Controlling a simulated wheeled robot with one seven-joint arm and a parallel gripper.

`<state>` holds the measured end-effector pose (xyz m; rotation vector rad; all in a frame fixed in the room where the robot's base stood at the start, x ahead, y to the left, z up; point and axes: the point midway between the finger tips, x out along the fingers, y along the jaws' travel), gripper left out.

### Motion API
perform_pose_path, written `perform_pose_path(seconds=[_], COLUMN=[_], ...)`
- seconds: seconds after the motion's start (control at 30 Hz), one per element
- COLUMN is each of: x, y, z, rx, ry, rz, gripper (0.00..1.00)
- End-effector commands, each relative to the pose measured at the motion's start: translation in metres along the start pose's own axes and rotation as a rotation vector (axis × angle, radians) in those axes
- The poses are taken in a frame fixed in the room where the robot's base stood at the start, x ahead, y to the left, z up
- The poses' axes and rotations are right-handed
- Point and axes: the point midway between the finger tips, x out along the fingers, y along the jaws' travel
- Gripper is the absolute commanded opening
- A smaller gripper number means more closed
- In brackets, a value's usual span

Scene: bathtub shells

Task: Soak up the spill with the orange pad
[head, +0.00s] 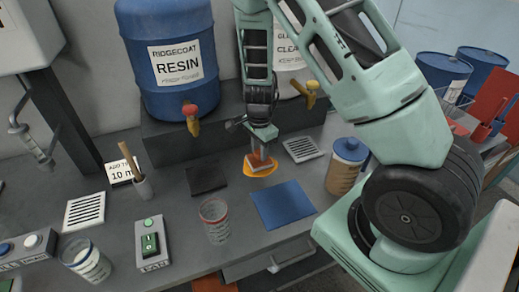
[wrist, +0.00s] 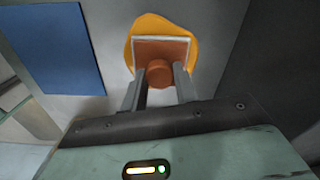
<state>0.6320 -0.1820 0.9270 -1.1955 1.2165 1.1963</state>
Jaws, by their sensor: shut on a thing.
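The orange pad (head: 262,159) is a small square with a pale edge and a round knob; its top shows in the wrist view (wrist: 146,50). My gripper (wrist: 159,82) is shut on the pad's knob (wrist: 159,72), and in the head view the gripper (head: 263,141) points down at the bench. The spill (head: 257,172) is a yellow-orange puddle on the grey bench directly under the pad. In the wrist view the spill (wrist: 152,22) shows beyond the pad's far edge and both sides. The pad hides its middle. I cannot tell whether the pad touches the spill.
A blue mat (head: 284,205) and a dark mat (head: 207,179) lie near the spill. A clear cup (head: 215,220) stands in front, and a blue-lidded jar (head: 345,168) to the right. The blue resin drum (head: 170,100) and its tap (head: 191,118) are behind left. Vent grilles (head: 302,149) lie flat.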

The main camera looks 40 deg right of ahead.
Motion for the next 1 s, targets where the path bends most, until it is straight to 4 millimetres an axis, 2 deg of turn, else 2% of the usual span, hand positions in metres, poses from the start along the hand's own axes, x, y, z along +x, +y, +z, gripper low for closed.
perform_pose_path(seconds=[1.0], x=[0.011], y=[0.0], z=[0.0], rx=[0.0], ry=[0.0], rz=[0.0], gripper=[0.06])
